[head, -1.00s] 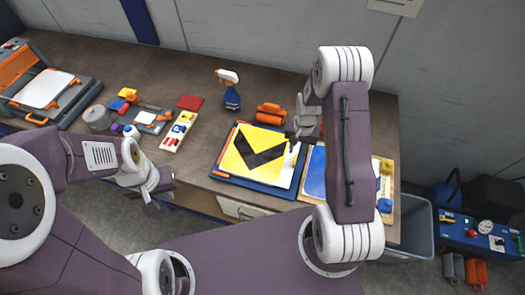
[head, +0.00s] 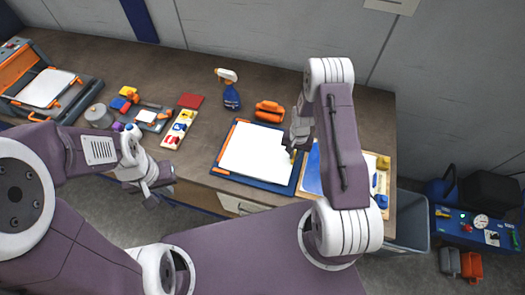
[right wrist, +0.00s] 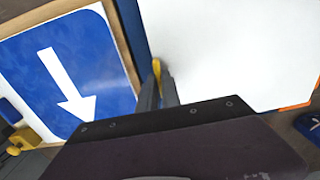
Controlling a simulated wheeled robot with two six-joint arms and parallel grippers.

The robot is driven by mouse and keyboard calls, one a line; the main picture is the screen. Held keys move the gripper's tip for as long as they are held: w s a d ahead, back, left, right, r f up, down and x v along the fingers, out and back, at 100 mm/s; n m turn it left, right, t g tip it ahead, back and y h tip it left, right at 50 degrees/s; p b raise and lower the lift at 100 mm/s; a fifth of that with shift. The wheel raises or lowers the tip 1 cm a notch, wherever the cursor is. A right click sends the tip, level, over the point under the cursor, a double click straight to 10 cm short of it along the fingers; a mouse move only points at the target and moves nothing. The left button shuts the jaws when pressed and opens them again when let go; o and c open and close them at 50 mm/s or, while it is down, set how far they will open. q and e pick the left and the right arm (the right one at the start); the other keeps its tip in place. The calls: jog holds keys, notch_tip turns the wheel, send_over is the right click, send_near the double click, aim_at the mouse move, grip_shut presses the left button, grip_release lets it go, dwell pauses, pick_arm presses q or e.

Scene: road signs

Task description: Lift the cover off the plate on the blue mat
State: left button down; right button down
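The blue mat (head: 222,175) lies near the table's front edge with a blank white plate (head: 253,150) on it; the plate also fills the upper right of the right wrist view (right wrist: 235,45). I see no separate cover on it. My right gripper (head: 292,152) is at the plate's right edge, fingers close together. A small yellow thing (right wrist: 157,68) shows at the fingertips; I cannot tell whether it is held or just behind them. My left gripper (head: 158,192) hangs in front of the table's front edge, away from the mat; its opening is unclear.
Right of the mat, a tan board (right wrist: 125,42) bears a blue sign with a white arrow (right wrist: 60,75). Behind the mat are orange blocks (head: 268,112) and a spray bottle (head: 230,92). Left are a tray of coloured pieces (head: 180,130) and a grey-orange machine (head: 42,85).

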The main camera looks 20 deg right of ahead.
jog(key=shift+w, duration=0.1)
jog(key=shift+r+b, duration=0.35)
jog(key=shift+r, duration=0.25)
notch_tip(320, 180, up, 3)
jog(key=shift+f+b, duration=0.1)
jog(key=shift+b, duration=0.55)
jog(key=s+d+r, duration=0.8)
jog(key=r, duration=0.2)
jog(key=shift+s+d+r+p, duration=0.15)
jog(key=shift+r+p, duration=0.1)
jog(key=shift+p, duration=0.15)
